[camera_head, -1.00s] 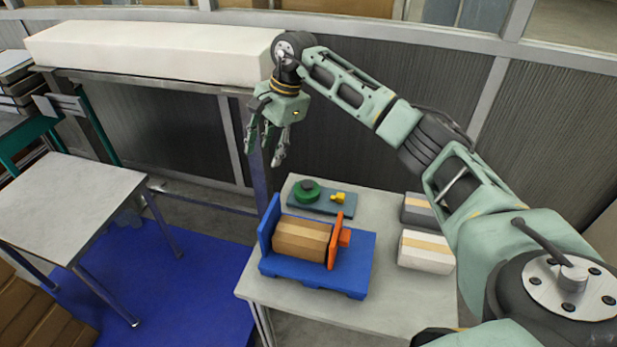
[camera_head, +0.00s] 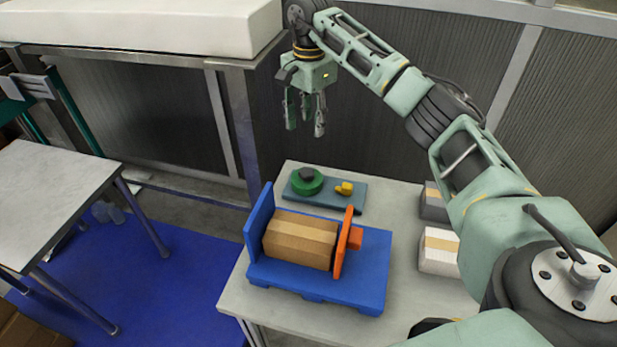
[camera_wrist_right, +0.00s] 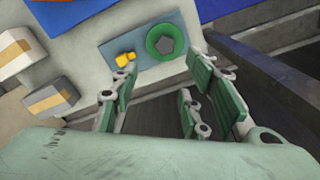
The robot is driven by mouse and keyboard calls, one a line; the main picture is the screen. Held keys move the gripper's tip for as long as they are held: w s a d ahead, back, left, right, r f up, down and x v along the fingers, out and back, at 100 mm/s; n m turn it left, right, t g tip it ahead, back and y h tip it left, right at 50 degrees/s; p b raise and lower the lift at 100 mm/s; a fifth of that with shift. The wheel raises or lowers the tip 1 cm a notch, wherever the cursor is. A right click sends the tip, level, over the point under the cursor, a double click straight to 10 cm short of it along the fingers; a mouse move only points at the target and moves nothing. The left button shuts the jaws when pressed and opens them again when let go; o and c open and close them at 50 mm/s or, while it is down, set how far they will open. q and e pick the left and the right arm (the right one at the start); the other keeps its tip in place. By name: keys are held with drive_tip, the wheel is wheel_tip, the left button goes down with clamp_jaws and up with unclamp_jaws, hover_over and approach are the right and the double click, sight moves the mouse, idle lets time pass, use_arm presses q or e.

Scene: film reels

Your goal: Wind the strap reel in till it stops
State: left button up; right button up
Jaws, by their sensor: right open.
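A green reel (camera_head: 306,182) with a dark hub lies flat on a blue-grey plate (camera_head: 333,199) at the back of the table. A small yellow piece (camera_head: 344,188) sits on the plate to its right. My right gripper (camera_head: 305,120) hangs open and empty above and behind the reel, clear of it. In the right wrist view the green reel (camera_wrist_right: 165,42) and the yellow piece (camera_wrist_right: 125,58) show beyond the open fingers (camera_wrist_right: 168,88). The strap itself is not clear to see. My left gripper is out of view.
A blue cradle (camera_head: 320,288) with a brown package (camera_head: 300,238) and an orange plate (camera_head: 347,240) stands in front of the reel. Two taped boxes (camera_head: 437,250) sit at the right, partly behind my arm. A white block (camera_head: 140,25) lies on a raised shelf at the left.

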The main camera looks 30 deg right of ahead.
drive_tip(key=b, duration=0.6)
approach(310, 173)
drive_tip(key=shift+w, duration=0.2)
drive_tip(key=shift+a+f, duration=0.15)
drive_tip(key=shift+f, duration=0.25)
wheel_tip(310, 173, down, 8)
drive_tip(key=shift+r, duration=0.25)
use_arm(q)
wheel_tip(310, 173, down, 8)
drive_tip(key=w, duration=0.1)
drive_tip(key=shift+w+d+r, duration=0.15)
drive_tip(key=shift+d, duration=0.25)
use_arm(e)
drive_tip(key=shift+c, duration=0.2)
drive_tip(key=c, duration=0.9)
drive_tip(key=shift+c, duration=0.4)
drive_tip(key=shift+s+f, duration=0.1)
use_arm(q)
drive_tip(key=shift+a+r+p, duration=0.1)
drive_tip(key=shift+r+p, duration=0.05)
drive_tip(key=shift+p, duration=0.25)
use_arm(e)
drive_tip(key=shift+m, duration=0.4)
